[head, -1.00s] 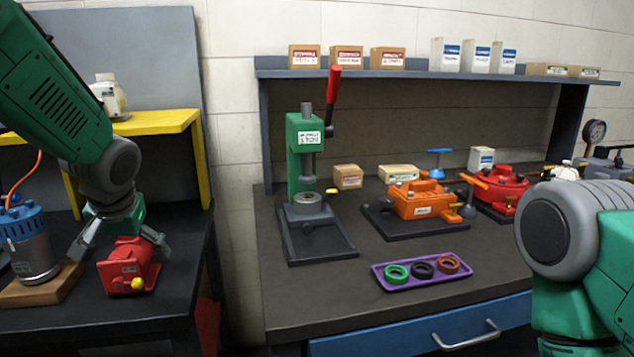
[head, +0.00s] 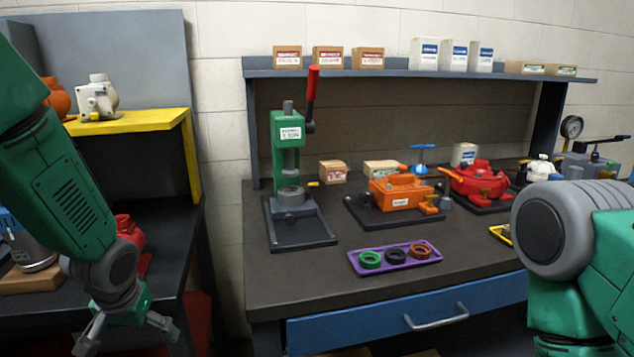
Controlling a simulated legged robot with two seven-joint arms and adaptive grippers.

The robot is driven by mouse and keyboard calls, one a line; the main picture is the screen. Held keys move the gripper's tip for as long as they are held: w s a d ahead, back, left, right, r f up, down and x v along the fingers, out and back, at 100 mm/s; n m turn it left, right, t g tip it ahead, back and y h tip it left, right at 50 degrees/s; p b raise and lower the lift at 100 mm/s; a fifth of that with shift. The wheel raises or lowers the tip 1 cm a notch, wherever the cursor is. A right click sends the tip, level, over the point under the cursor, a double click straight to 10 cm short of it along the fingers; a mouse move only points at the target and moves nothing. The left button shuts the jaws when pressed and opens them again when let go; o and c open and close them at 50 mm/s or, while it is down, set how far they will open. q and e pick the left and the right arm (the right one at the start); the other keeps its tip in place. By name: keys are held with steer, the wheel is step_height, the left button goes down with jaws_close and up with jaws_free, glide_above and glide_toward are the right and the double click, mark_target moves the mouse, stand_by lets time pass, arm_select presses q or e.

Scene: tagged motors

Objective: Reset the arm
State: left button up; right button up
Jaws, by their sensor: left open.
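My left arm comes in from the left, and its gripper (head: 128,335) hangs low in front of the left bench, fingers spread and empty. The red motor (head: 128,238) stands on the left bench behind my left wrist, which hides part of it. My left gripper is apart from it, nearer to me. My right arm shows only as a green and grey link at the right edge; its gripper is out of view.
A yellow shelf (head: 140,122) holds a white motor (head: 97,98) and an orange one (head: 56,98). The right bench (head: 300,300) carries a green press (head: 287,150), an orange unit (head: 398,192), a red unit (head: 478,180) and a purple tray (head: 434,257) with rings.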

arm_select(q)
steer(key=s+d+f+g+h, duration=0.1)
steer(key=s+d+f, duration=0.1)
steer(key=s+f, duration=1)
steer(key=s+d+f, duration=0.1)
steer(key=s+f, duration=0.3)
steer(key=s, duration=0.5)
steer(key=s+f+m+g, duration=0.1)
steer(key=s+f, duration=0.4)
steer(key=s, duration=0.3)
steer(key=shift+s+d+g+h, duration=0.3)
steer(key=shift+s+d, duration=0.05)
